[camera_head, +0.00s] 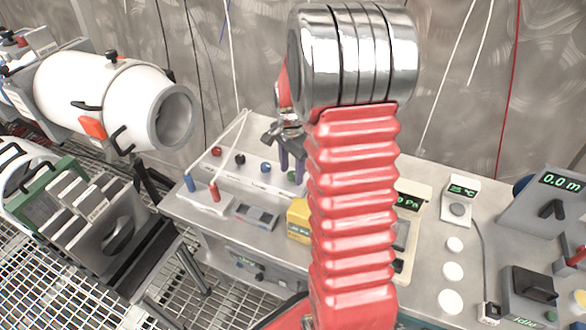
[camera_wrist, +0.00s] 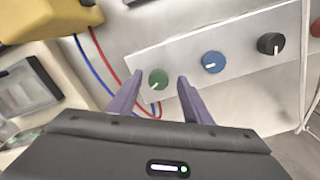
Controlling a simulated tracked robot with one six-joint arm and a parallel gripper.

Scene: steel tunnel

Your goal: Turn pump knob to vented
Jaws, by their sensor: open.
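A light panel strip (camera_wrist: 200,60) carries a row of round knobs with white pointer marks. The green knob (camera_wrist: 157,79) is at the left end in the wrist view, its mark pointing down-left. In the head view the green knob (camera_head: 291,177) is at the row's near right end. My gripper (camera_wrist: 160,76) is open, its two purple fingers on either side of the green knob with visible gaps. In the head view my gripper (camera_head: 291,163) is over that end of the row. I cannot read which knob belongs to the pump.
Blue (camera_wrist: 213,62) and black (camera_wrist: 270,43) knobs sit along the strip. Red and blue leads (camera_wrist: 92,62) hang beside the left finger. A yellow box (camera_head: 298,220) stands on the bench (camera_head: 345,270). A white cylinder (camera_head: 112,98) is at the left.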

